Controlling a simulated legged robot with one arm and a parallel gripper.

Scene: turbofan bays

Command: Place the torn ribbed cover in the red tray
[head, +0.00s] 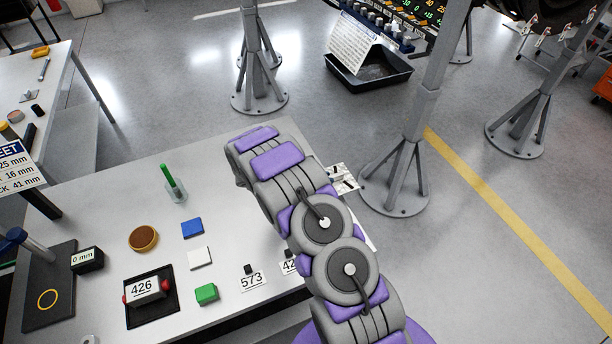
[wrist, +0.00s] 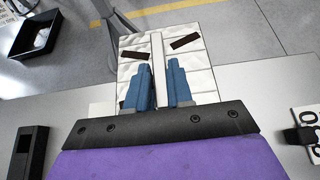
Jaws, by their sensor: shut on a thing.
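In the wrist view a white ribbed panel with two dark slits, which looks like the torn ribbed cover (wrist: 192,56), lies across the tips of my gripper (wrist: 158,66). The blue fingers are shut on its raised light middle strip, and the panel extends beyond them. In the head view a small part of the cover (head: 343,178) shows at the right edge of the table, past my arm. My arm hides the rest of it and my gripper there. I see no red tray in either view.
The grey table (head: 105,215) carries blue, white and green blocks, a brown round dish (head: 143,238) and number cards. A black tray (head: 368,72) lies on the floor beyond; grey stands (head: 397,185) rise near the table's right side. Floor beyond the yellow line is open.

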